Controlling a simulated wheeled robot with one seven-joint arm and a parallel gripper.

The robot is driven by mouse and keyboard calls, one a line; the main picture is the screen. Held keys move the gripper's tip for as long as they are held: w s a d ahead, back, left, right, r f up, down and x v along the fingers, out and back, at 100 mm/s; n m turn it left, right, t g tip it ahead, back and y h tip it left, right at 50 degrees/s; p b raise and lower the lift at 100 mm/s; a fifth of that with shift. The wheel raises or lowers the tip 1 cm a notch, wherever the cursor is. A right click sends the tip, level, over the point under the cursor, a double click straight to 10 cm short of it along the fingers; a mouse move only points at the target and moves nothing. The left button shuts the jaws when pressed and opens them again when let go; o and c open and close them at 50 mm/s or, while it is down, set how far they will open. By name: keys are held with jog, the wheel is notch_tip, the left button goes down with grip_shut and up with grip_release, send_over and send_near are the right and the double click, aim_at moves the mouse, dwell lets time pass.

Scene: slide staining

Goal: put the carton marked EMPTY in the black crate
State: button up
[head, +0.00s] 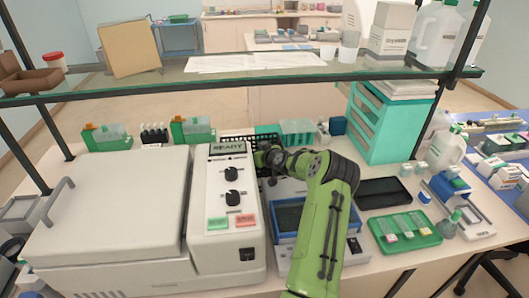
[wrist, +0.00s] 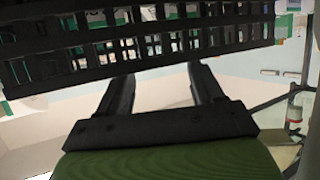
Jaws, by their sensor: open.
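The black crate (head: 262,138) stands behind the white machine, partly hidden by the machine and my arm. Its latticed wall fills the top of the wrist view (wrist: 135,48), just beyond my fingertips. My gripper (wrist: 160,76) is open, with nothing seen between its two fingers. In the head view my gripper (head: 262,158) is small and dark, near the crate's front side. I cannot make out the word EMPTY on any carton. A white printed carton (head: 391,31) stands on the glass shelf at right, but its print is too small to read.
The glass shelf (head: 240,76) spans above the bench. The white machine (head: 225,190) is left of my arm. A teal drawer unit (head: 388,122), a black tray (head: 383,193) and a green slide tray (head: 404,231) are at right. Green-and-clear boxes (head: 192,130) stand behind the machine.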

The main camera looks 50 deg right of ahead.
jog(key=v, duration=0.8)
jog(key=shift+r, duration=0.2)
jog(key=shift+r, duration=0.1)
